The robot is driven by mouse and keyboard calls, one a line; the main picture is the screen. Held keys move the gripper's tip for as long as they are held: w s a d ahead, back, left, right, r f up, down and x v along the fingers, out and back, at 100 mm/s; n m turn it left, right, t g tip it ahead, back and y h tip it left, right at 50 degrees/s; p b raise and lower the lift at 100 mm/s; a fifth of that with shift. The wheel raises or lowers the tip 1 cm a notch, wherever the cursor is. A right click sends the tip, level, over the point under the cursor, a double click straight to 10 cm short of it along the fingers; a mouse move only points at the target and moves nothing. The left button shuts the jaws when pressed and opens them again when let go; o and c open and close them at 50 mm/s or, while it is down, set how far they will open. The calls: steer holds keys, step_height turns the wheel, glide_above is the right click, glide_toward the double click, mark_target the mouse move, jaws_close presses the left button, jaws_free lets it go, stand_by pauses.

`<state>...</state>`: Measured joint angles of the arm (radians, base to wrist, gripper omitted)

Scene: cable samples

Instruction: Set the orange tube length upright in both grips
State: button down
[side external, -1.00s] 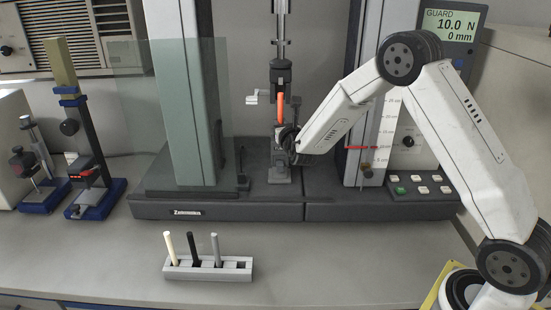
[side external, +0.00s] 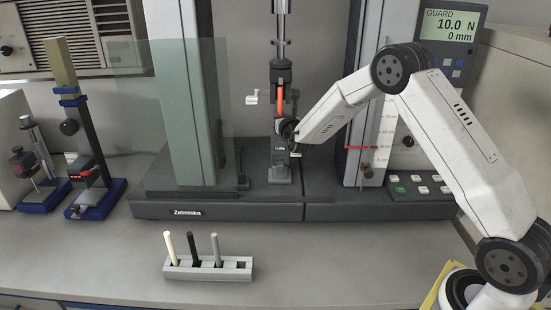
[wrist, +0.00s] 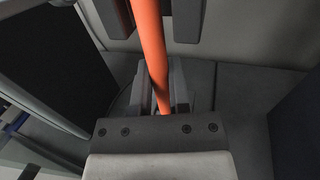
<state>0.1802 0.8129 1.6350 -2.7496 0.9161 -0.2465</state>
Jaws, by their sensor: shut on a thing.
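The orange tube length (side external: 281,104) stands near upright in the test frame. Its top reaches the upper grip (side external: 280,72), and its lower part is by my gripper. My gripper (side external: 286,131) is shut on the tube, just above the lower grip (side external: 280,160). In the wrist view the tube (wrist: 151,50) runs between my gripper's fingers (wrist: 161,88). Two dark jaws of the upper grip (wrist: 185,20) flank the tube at the top there. Whether the tube's lower end is inside the lower grip is hidden.
A clear guard panel (side external: 185,100) stands left of the grips, and a scale column (side external: 372,135) to the right. A grey rack (side external: 208,268) with a cream, a black and a grey rod and one empty slot is on the bench. Small stands are at left.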

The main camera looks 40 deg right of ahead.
steer(key=shift+w+d, duration=0.55)
stand_by(0.4)
steer(key=shift+f, duration=1.25)
stand_by(1.0)
steer(key=c, duration=0.9)
jaws_free()
steer(key=o, duration=0.6)
steer(key=shift+s, duration=0.1)
